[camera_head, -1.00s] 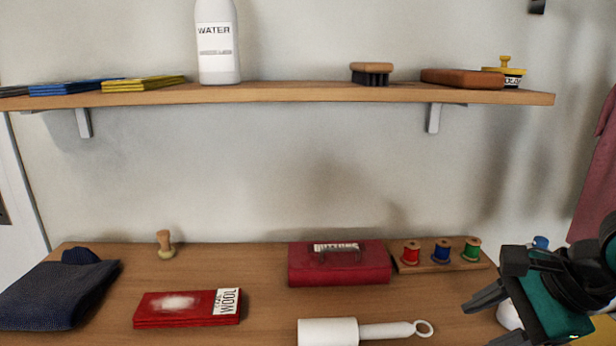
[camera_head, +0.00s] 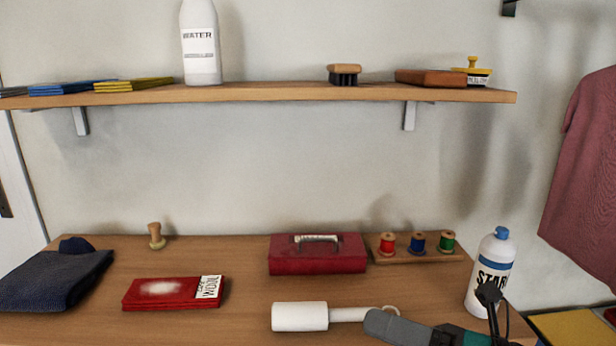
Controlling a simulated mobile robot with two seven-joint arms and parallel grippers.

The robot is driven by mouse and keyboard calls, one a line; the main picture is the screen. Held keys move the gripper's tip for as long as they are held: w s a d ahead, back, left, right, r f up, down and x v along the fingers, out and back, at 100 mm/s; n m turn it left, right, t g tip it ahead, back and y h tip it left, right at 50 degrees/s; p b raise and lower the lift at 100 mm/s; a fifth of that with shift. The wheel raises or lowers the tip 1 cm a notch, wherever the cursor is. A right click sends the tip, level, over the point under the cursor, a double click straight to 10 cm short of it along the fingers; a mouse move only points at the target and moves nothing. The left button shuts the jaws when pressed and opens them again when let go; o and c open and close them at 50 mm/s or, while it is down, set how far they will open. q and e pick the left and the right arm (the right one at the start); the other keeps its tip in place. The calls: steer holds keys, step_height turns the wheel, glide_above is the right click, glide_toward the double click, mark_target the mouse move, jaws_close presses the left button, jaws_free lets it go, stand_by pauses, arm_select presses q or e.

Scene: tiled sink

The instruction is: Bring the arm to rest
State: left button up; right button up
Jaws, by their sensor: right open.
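My right gripper (camera_head: 385,325) is low at the front edge of the picture, pointing left. Its grey finger part overlaps the handle end of the white roller (camera_head: 300,316) in the picture; I cannot tell whether they touch. The jaws are open and nothing shows held in them. The gripper's teal body runs off the bottom edge, and a black part of my arm rises in front of the starch bottle (camera_head: 492,272). My left gripper is not in view.
On the wooden table (camera_head: 250,250) are a red case (camera_head: 317,262), a spool rack (camera_head: 405,256), a red wool packet (camera_head: 165,291), a stamp-like wooden knob (camera_head: 155,235) and dark folded cloth (camera_head: 55,280). A shelf (camera_head: 270,96) holds a water bottle (camera_head: 201,50). A pink garment (camera_head: 590,165) hangs right.

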steer(key=w+d+f+m+t+h, duration=0.1)
steer(key=d+f+m+t+h, duration=0.35)
steer(key=m, duration=0.75)
steer(key=w+d+f+m+t+h, duration=0.15)
steer(key=f+m+t+h, duration=0.4)
steer(key=f+m, duration=0.55)
steer(key=s+d+f+m+g+h, duration=0.2)
steer(key=s+f+m+g+h, duration=0.4)
steer(key=s+f+m, duration=0.5)
step_height(320, 180, down, 4)
steer(key=m, duration=0.2)
steer(key=shift+s+f+m+g, duration=0.15)
steer(key=shift+m+g, duration=0.25)
